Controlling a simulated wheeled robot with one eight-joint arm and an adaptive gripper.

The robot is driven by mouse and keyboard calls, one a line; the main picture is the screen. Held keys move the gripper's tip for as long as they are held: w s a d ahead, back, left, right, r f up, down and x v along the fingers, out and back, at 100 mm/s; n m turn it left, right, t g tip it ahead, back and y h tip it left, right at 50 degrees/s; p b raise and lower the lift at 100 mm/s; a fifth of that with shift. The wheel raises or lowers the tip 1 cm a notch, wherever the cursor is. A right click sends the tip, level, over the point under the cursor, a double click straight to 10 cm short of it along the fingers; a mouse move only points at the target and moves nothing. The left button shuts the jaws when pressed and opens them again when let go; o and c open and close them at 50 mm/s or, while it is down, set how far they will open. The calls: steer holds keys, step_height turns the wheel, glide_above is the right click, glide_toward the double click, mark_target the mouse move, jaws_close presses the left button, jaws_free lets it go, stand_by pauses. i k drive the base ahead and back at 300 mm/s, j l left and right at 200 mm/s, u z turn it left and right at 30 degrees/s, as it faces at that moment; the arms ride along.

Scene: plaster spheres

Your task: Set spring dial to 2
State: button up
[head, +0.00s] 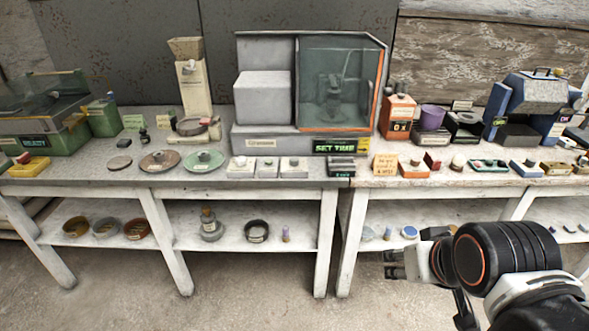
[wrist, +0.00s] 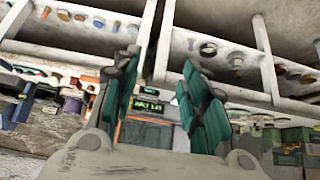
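I cannot tell for certain which item is the spring dial; the labels are too small to read. Small white blocks with round knobs stand at the front edge of the bench, one of them a knobbed block (head: 241,166) under the grey machine. A blue block with a pale knob (head: 527,168) stands further right. My gripper (head: 390,264) is in front of the right bench, below its top and apart from everything. In the wrist view my gripper (wrist: 158,95) shows two green-padded fingers spread apart with nothing between them.
A grey machine with a glass chamber (head: 340,90) stands mid-bench above a green-lit sign (head: 341,147), also in the wrist view (wrist: 148,105). A green machine (head: 45,125) is left, a blue one (head: 535,95) right. Lower shelves (head: 270,215) hold bowls. Floor in front is clear.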

mark_target(293, 161)
steer(key=i+l, duration=0.15)
steer(key=i, duration=0.7)
steer(key=j+u, duration=0.05)
